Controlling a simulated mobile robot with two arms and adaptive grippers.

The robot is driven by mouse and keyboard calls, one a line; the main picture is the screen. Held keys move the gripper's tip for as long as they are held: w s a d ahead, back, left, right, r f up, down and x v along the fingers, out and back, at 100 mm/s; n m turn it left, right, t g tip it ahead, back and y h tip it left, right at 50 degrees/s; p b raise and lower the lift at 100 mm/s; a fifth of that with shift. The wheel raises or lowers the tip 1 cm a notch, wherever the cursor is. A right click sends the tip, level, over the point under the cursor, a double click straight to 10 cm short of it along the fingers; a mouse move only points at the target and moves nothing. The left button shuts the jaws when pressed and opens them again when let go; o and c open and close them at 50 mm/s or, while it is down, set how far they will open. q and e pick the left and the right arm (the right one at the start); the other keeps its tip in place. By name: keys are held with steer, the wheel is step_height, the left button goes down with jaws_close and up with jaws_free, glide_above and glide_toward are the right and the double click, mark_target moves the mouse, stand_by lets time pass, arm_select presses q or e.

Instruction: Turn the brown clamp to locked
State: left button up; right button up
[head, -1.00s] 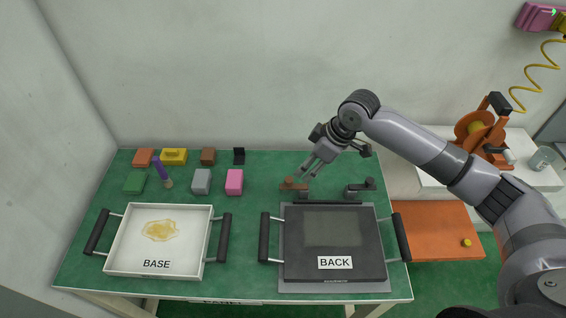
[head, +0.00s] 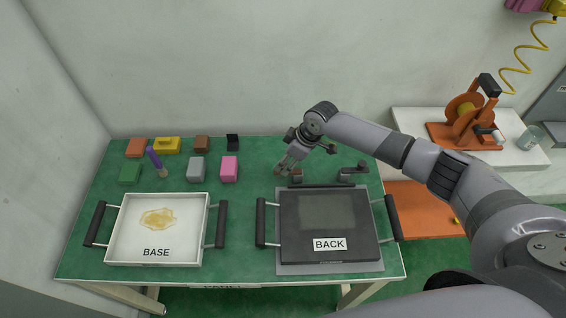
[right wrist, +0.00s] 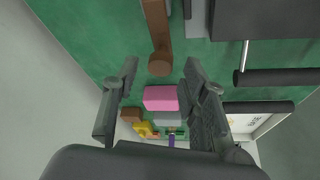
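The brown clamp (head: 297,174) sits at the back left edge of the BACK tray, partly hidden by my right gripper in the head view. In the right wrist view its brown arm (right wrist: 155,25) runs down from the top and ends in a round knob. My right gripper (head: 284,169) is low at the clamp's handle end. In the right wrist view the gripper (right wrist: 161,68) is open, and the knob shows between its fingertips; I cannot tell whether they touch. My left gripper is not in view.
A second, dark clamp (head: 354,172) stands right of the brown one. The black tray labelled BACK (head: 290,255) lies in front. A white BASE tray (head: 120,245) is at left. Several small blocks, including a pink one (head: 230,168), stand on the green table left of the gripper.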

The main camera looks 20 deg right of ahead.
steer(key=shift+x, duration=1.05)
steer(key=shift+w+a+f, duration=0.1)
steer(key=shift+f, duration=0.35)
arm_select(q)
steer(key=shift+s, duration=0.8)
arm_select(e)
steer(key=shift+c, duration=0.5)
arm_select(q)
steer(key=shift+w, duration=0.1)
arm_select(e)
jaws_close()
